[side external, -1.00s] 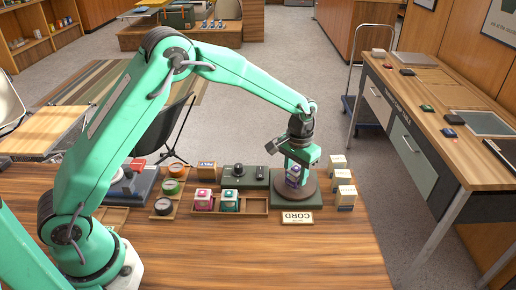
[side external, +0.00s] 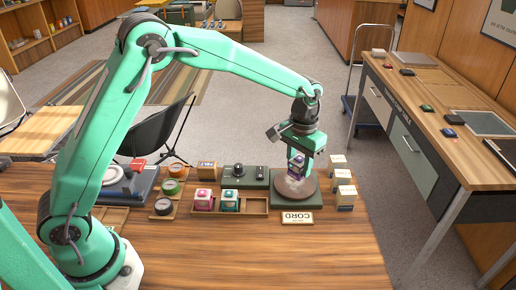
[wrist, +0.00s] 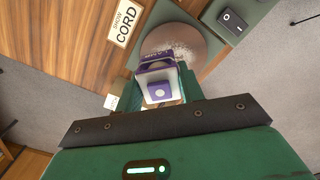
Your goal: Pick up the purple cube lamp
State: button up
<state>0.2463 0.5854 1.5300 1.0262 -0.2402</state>
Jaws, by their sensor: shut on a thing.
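The purple cube lamp (side external: 297,166) is a small purple and white cube. My gripper (side external: 300,164) is shut on it and holds it, slightly tilted, above the round brown disc (side external: 296,188) on the green base. In the wrist view the lamp (wrist: 158,88) sits between the fingers of my gripper (wrist: 160,92), its purple and white faces toward the camera. Behind it the disc (wrist: 186,42) shows a pale speckled patch. The fingers hide part of the lamp's sides.
A wooden tray (side external: 257,206) holds a pink cube (side external: 204,199) and a teal cube (side external: 230,201) to the left. White boxes (side external: 345,197) stand close on the right. A CORD sign (side external: 297,218) is in front. The front tabletop (side external: 260,262) is clear.

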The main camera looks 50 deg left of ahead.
jog(key=s+d+r, duration=0.5)
jog(key=s+d, duration=0.1)
jog(key=shift+d+r, duration=0.15)
jog(key=shift+d, duration=0.15)
dwell(0.4)
jog(key=s+a+f+n, duration=0.2)
jog(key=a+f+n, duration=0.1)
jog(key=a+n, duration=0.1)
jog(key=s+a+f+n, duration=0.2)
jog(key=a+f+n, duration=0.2)
jog(key=a, duration=0.3)
jog(key=shift+s+a+n, duration=0.2)
jog(key=shift+s+n, duration=0.1)
jog(key=shift+n, duration=0.2)
jog(key=shift+f, duration=0.1)
jog(key=shift+f, duration=2.15)
jog(key=shift+f, duration=1.15)
dwell(0.9)
